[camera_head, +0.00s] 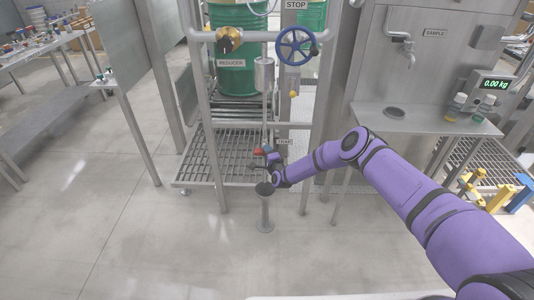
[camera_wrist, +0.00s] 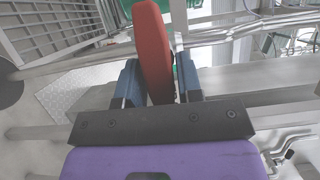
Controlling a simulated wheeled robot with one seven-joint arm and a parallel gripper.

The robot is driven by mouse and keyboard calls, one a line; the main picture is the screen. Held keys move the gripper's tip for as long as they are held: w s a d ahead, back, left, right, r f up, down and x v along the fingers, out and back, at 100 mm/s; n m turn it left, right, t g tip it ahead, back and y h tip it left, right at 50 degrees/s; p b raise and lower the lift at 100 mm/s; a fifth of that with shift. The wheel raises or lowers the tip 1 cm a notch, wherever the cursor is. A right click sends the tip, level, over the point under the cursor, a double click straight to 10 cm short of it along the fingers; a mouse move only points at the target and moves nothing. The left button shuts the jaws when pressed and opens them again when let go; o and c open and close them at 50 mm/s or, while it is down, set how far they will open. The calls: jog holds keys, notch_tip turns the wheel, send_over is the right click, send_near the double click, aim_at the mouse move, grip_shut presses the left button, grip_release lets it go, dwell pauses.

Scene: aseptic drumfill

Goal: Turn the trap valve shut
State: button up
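The red trap valve handle (camera_wrist: 153,45) stands between the two fingers of my gripper (camera_wrist: 160,82) in the wrist view. It leans a little to the left and fills most of the gap. I cannot tell whether both fingers press on it. In the head view the red handle (camera_head: 259,151) shows as a small spot beside my gripper (camera_head: 265,151), next to a small label (camera_head: 285,142) on the pipework. The valve body is mostly hidden behind my gripper.
A grey funnel-topped stand (camera_head: 265,212) rises from the floor just below my gripper. A blue handwheel (camera_head: 296,46) and a brass valve (camera_head: 229,40) sit above on the frame. A grated platform (camera_head: 215,158) lies behind. Open floor is at the left.

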jog(key=shift+o, duration=0.8)
jog(key=v, duration=1.1)
jog(key=shift+w, duration=0.1)
jog(key=shift+a, duration=0.1)
